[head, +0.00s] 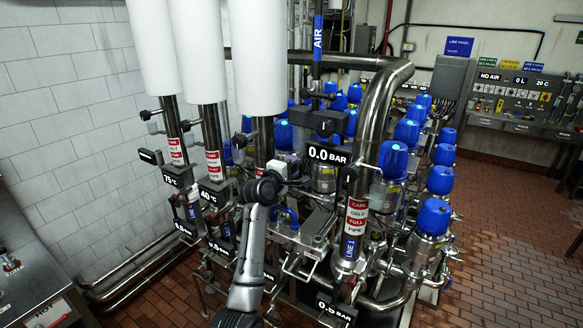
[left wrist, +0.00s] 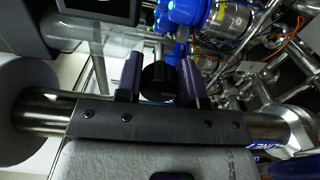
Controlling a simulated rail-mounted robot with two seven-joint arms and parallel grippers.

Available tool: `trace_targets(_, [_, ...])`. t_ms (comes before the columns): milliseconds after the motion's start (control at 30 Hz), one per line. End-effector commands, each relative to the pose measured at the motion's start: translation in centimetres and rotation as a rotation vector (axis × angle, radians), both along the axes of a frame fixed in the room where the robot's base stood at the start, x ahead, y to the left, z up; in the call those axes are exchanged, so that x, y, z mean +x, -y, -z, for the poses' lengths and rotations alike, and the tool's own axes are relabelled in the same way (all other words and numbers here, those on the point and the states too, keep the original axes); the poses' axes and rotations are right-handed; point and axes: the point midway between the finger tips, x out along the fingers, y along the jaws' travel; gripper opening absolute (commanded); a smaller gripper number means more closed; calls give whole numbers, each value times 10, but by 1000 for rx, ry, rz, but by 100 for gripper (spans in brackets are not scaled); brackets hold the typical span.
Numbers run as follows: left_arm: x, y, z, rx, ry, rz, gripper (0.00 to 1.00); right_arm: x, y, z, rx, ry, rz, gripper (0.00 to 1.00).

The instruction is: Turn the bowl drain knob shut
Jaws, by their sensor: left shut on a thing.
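My left gripper (head: 292,183) reaches into the middle of the valve matrix in the head view. In the left wrist view its two purple-grey fingers (left wrist: 158,80) stand on either side of a black knob (left wrist: 158,83) and are shut on it. The knob's label is not visible, so the pictures alone do not name it as the bowl drain knob. In the head view the wrist and surrounding pipes hide the knob. The knob's turned angle cannot be read. My right gripper is not in view.
A thick curved steel pipe (head: 368,130) stands right of my left gripper. Blue-topped valves (head: 433,217) crowd behind and to the right. White-clad pipes (head: 201,55) rise at the left. The brick-red floor (head: 515,230) is clear at the right.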

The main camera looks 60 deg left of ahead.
Motion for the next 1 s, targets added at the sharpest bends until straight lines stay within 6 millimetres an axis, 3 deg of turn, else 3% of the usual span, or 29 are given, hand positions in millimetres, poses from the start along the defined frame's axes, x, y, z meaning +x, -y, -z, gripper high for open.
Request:
trace_targets(667, [0, 0, 0, 50, -23, -1, 12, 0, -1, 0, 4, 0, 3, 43])
trace_targets(700, [0, 0, 0, 49, -23, -1, 37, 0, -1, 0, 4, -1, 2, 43])
trace_targets(933, [0, 0, 0, 48, -23, 0, 59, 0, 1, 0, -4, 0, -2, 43])
trace_targets(1000, [0, 0, 0, 48, -23, 0, 61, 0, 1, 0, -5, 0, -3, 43])
